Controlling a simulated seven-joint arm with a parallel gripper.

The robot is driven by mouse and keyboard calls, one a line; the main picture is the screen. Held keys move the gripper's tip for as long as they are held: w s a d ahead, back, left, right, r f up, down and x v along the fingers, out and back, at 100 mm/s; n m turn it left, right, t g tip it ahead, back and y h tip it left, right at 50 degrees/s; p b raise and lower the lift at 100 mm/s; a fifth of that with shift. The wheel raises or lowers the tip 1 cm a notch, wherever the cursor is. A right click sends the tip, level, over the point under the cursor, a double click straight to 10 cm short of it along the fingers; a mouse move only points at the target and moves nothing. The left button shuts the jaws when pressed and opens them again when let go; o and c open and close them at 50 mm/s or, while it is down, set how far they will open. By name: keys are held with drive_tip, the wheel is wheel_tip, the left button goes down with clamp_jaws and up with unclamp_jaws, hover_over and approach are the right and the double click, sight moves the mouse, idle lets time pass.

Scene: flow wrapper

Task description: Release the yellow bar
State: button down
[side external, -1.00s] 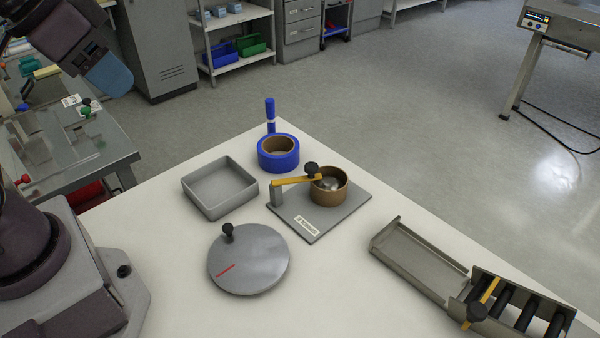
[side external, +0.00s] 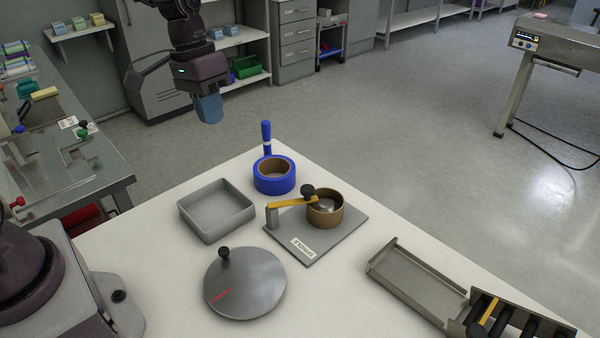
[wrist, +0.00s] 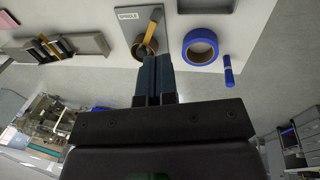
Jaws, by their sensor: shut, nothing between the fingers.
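A yellow bar (side external: 290,202) with a black knob (side external: 307,191) reaches from a grey post (side external: 272,217) across the brown ring (side external: 325,219) on the grey spindle plate (side external: 330,241). The bar (wrist: 153,30) also shows in the wrist view, beyond my fingertips. A second yellow bar (side external: 489,311) with a black knob (side external: 475,330) lies across the black rollers at the lower right. My gripper (side external: 208,109) is high behind the table's back edge, apart from both bars. In the wrist view its blue fingers (wrist: 156,76) are together and empty.
A grey tray (side external: 217,232), a blue tape roll (side external: 274,186) and a blue upright stick (side external: 266,137) stand near the spindle plate. A round grey disc (side external: 245,284) with a black knob lies in front. A metal trough (side external: 415,280) leads to the rollers. The front middle table is clear.

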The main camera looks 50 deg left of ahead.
drive_tip(key=w+a+f+m+h, duration=0.2)
drive_tip(key=w+f+m+h, duration=0.3)
drive_tip(key=w, duration=1)
wheel_tip(320, 180, down, 4)
drive_tip(key=m, duration=0.3)
drive_tip(key=shift+a+t, duration=0.2)
drive_tip(key=shift+t, duration=0.2)
drive_tip(key=shift+w+f, duration=0.1)
drive_tip(key=shift+f, duration=0.05)
drive_tip(key=s+d+f, duration=0.1)
drive_tip(key=d+f, duration=0.7)
drive_tip(key=d, duration=0.1)
drive_tip(key=shift+d, duration=0.2)
